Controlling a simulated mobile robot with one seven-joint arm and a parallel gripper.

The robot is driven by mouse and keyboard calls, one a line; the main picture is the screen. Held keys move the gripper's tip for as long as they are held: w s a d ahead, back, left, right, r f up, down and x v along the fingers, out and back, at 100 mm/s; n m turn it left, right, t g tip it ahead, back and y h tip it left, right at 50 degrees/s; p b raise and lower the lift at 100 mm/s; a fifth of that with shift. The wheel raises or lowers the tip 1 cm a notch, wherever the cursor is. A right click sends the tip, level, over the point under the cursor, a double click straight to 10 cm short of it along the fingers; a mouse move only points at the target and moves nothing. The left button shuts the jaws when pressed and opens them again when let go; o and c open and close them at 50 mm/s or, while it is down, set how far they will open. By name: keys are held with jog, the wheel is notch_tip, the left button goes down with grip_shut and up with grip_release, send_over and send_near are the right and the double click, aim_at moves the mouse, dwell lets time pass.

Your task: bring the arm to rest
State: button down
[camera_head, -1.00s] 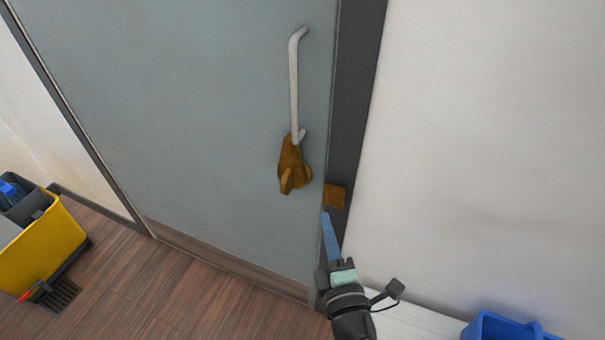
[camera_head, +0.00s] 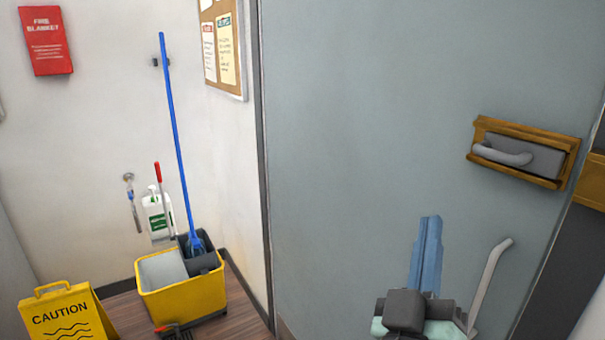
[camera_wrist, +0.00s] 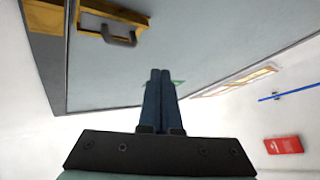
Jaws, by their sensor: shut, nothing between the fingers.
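My gripper (camera_head: 428,250) is in front of the grey-blue door (camera_head: 370,110) in the head view, its blue fingers pointing up. In the wrist view my gripper (camera_wrist: 159,75) shows its two blue fingers side by side, shut and empty. The fingers appear apart from the door handles. A pale vertical handle (camera_head: 488,282) stands just right of my gripper in the head view. A grey handle on a brown plate (camera_head: 515,152) sits higher on the door, and it also shows in the wrist view (camera_wrist: 120,38).
A yellow mop bucket (camera_head: 182,292) with a blue mop (camera_head: 175,130) stands at the left. A yellow caution sign (camera_head: 66,312) is at the lower left. A red fire blanket box (camera_head: 47,40) and a notice board (camera_head: 224,45) hang on the wall.

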jog(key=s+a+r+t+y+p, duration=0.1)
jog(key=s+a+r+t+y, duration=0.1)
jog(key=a+r, duration=0.3)
jog(key=s+a+r+m+t+y+p, duration=0.1)
jog(key=s+a+r+y, duration=0.3)
jog(key=r, duration=1)
jog(key=s+a+r+t+y+p, duration=0.2)
jog(key=a+r, duration=0.4)
jog(key=r, duration=0.4)
jog(key=shift+s+a+m+t+y, duration=0.4)
jog(key=shift+s+t+y, duration=0.2)
jog(key=shift+s+t, duration=0.2)
jog(key=c, duration=1.5)
grip_release()
jog(key=shift+c, duration=0.2)
